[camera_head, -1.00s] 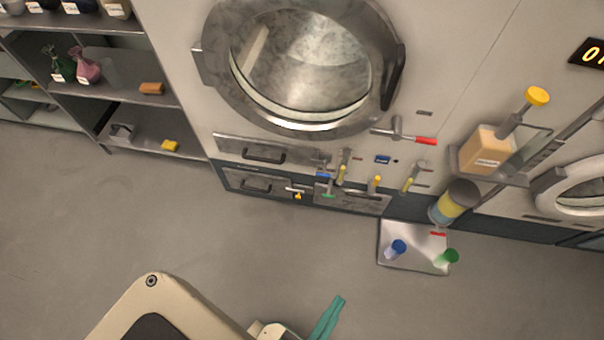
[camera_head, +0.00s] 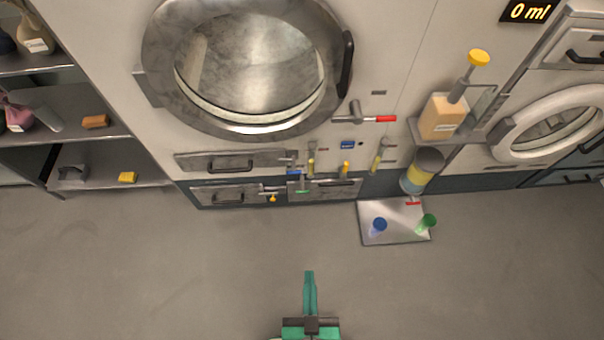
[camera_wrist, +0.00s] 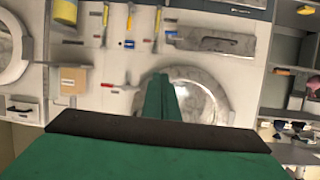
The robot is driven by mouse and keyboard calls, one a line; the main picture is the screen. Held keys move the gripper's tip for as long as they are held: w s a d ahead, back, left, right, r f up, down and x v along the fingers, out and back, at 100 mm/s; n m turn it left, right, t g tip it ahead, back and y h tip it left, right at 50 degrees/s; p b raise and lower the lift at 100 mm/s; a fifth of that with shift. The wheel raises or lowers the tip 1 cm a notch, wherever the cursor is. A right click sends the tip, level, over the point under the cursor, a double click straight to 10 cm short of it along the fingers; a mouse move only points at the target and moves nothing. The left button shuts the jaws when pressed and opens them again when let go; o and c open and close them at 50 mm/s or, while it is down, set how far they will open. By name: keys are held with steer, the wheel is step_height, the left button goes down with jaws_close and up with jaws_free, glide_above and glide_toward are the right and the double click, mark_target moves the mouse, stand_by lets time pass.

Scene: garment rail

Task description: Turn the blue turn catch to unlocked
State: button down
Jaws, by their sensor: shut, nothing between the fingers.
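The blue turn catch (camera_head: 294,172) is a small blue-handled lever at the right end of the upper drawer front, below the round door. Its handle looks roughly level; its exact setting is too small to read. In the wrist view a small blue piece at the drawer front's end (camera_wrist: 172,35) seems to be the same catch. My gripper (camera_head: 310,275) has green fingers, shut and empty. It is over the open floor in front of the machine, well apart from the catch. The fingers also show in the wrist view (camera_wrist: 160,82).
A tray (camera_head: 395,237) with blue and green cups lies on the floor at right. Shelves (camera_head: 100,150) stand at left. The floor between is clear.

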steer(key=w+d+f+m+g, duration=0.1)
steer(key=w+d+f, duration=0.2)
steer(key=w+f, duration=0.45)
steer(key=w+d+f+m+g, duration=0.1)
steer(key=w+d+f, duration=0.3)
steer(key=w+f, duration=0.35)
steer(key=w+d+r+y, duration=0.1)
steer(key=w+r+y, duration=0.15)
steer(key=w, duration=0.65)
steer(key=w+r+y, duration=0.1)
steer(key=w+y, duration=0.2)
steer(key=w, duration=0.7)
steer(key=s+a+f+x, duration=0.1)
steer(key=f+x, duration=0.1)
steer(key=x, duration=1)
steer(key=shift+f+m+g, duration=0.3)
steer(key=shift+a, duration=0.2)
steer(key=shift+f, duration=0.1)
